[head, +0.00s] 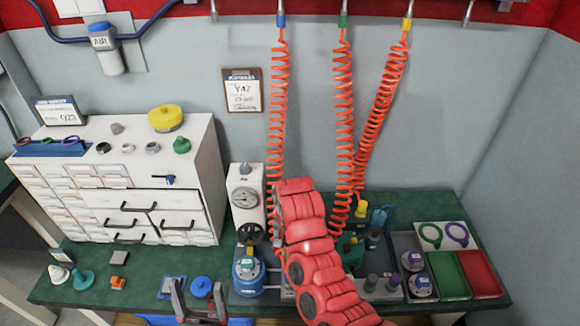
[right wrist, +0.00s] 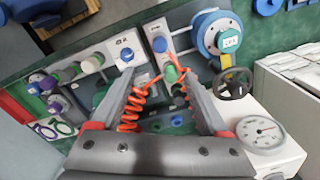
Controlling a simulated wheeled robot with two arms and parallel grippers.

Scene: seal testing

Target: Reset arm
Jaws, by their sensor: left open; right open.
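My left gripper (head: 198,300) is at the bottom edge of the head view, in front of the green bench. Its two fingers stand apart and I see nothing held between them. My right arm (head: 318,255), in red covers, reaches over the middle of the bench and hides part of it. Its gripper is mostly hidden in the head view. In the right wrist view my right gripper (right wrist: 162,82) has its fingers spread. An orange coiled hose (right wrist: 130,108) and a green-capped fitting (right wrist: 171,74) show between or behind the fingers; I see no grip on them.
A white drawer cabinet (head: 70,195) stands at the left. Coiled red hoses (head: 278,110) hang from the wall. A pressure gauge (head: 244,198), a blue flanged part (head: 248,277), a green tray (head: 448,275) and a red tray (head: 480,272) crowd the bench.

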